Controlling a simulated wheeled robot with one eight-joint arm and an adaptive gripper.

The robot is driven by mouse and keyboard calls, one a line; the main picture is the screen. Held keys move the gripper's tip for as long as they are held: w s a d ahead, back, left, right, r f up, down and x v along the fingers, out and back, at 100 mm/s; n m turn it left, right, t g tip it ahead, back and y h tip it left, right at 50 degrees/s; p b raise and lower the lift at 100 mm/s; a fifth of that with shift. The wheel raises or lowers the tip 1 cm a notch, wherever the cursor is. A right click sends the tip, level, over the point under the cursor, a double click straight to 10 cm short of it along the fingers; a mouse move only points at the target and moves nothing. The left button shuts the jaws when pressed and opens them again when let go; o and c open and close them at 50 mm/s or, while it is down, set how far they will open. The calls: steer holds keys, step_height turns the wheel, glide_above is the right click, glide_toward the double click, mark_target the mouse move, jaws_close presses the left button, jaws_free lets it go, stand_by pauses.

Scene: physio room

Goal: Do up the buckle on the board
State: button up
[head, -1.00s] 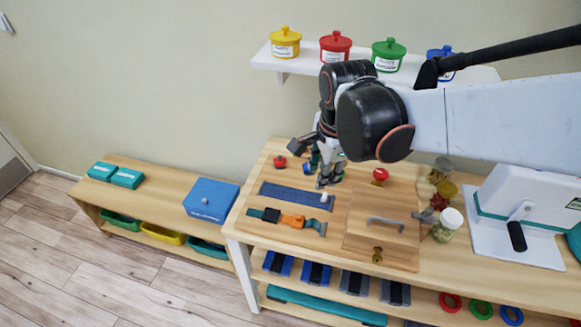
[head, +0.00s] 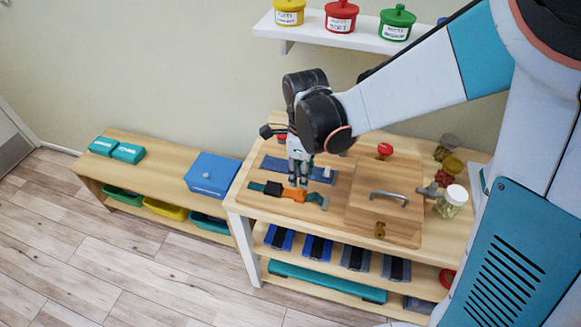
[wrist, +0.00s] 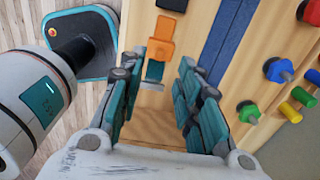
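The buckle lies on the wooden board (head: 335,207). Its black part (head: 272,188) is on the left and its orange part (head: 287,194) is to the right, on a teal strap (head: 317,198). My gripper (head: 299,183) points down over the orange part. In the wrist view my gripper (wrist: 158,72) is open, with teal fingers either side of the strap. The orange part (wrist: 160,42) shows just beyond the fingertips, its prong towards the black part (wrist: 172,4). Whether the two parts touch is unclear. I see nothing held.
A blue strip (head: 272,164) with a white knob lies behind the buckle. A wooden panel with a grey handle (head: 389,197) is to the right. Coloured pegs (wrist: 280,70) show at right in the wrist view.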

mark_target(295, 192)
step_height(295, 192, down, 6)
steer(key=shift+f+b, duration=0.1)
steer(key=shift+b, duration=0.85)
jaws_close()
